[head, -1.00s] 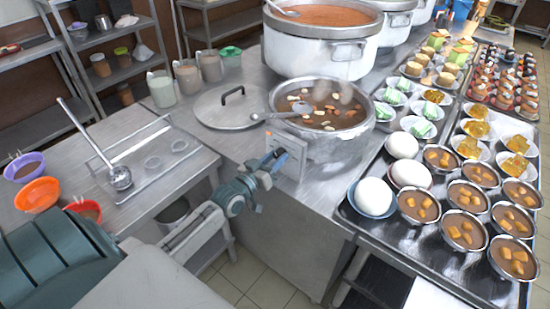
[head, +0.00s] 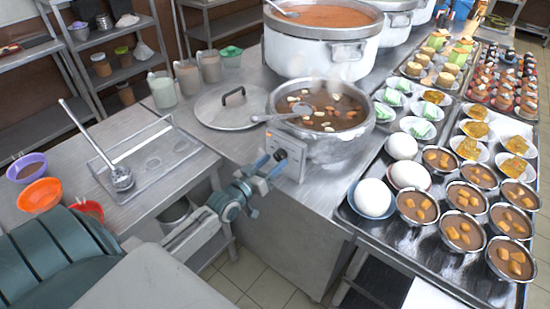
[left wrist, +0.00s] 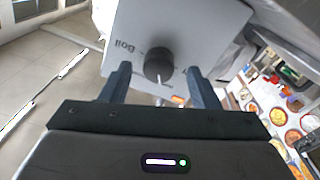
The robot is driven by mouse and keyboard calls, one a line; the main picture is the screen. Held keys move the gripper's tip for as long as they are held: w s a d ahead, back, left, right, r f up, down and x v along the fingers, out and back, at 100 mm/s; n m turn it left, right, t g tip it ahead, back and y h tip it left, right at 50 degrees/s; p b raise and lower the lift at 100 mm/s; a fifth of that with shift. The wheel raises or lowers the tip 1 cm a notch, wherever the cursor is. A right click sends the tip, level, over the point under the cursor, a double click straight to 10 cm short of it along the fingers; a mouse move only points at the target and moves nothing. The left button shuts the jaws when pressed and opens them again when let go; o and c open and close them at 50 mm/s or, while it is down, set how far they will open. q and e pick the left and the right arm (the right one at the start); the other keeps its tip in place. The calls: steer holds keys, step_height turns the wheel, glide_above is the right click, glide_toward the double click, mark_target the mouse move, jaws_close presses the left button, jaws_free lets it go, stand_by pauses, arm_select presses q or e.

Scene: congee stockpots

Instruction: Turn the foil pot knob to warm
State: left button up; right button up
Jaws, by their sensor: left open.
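The foil pot (head: 352,141), a silvery pot of dark stew with floating pieces, stands on the steel counter. A grey control box (head: 294,163) with a dark knob (head: 280,155) is on its front. In the left wrist view the round dark knob (left wrist: 158,64) shows on the box face (left wrist: 192,30), beside the upside-down word "Boil". A pale mark shows at the knob's lower edge. My left gripper (head: 267,168) is open in front of the box. In the wrist view its fingers (left wrist: 158,85) lie on either side of the knob, apart from it. My right gripper is out of view.
A ladle (head: 272,117) rests across the pot's rim, beside a flat lid (head: 222,112). A large soup pot (head: 318,50) stands behind. Trays of bowls and white domed items (head: 373,197) fill the right side. Floor is open in front of the counter.

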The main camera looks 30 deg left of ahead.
arm_select(q)
steer(key=s+a+p, duration=0.1)
steer(key=s+p, duration=0.2)
steer(key=s, duration=0.6)
steer(key=shift+f, duration=0.2)
steer(key=s+a+f+g+y, duration=0.1)
steer(key=s+f+g, duration=0.25)
steer(key=f, duration=0.85)
steer(key=s+a+f+g+y, duration=0.15)
steer(key=s+f, duration=0.35)
steer(key=f, duration=0.6)
steer(key=s+a+f+g+y, duration=0.1)
steer(key=s+f+g, duration=0.3)
steer(key=f, duration=0.8)
steer(key=s+d+f+m+g, duration=0.1)
steer(key=s+d+f+g, duration=0.1)
steer(key=s+f, duration=0.4)
steer(key=s+d+f+m+g, duration=0.1)
steer(key=s+d+f+g, duration=0.2)
steer(key=s, duration=0.9)
steer(key=s+d+f+m+g, duration=0.1)
steer(key=s+d+f+g, duration=0.2)
steer(key=s+f, duration=0.6)
steer(key=shift+s+d+h, duration=0.25)
steer(key=shift+d+h, duration=0.1)
steer(key=shift+d, duration=0.65)
steer(key=shift+f, duration=0.1)
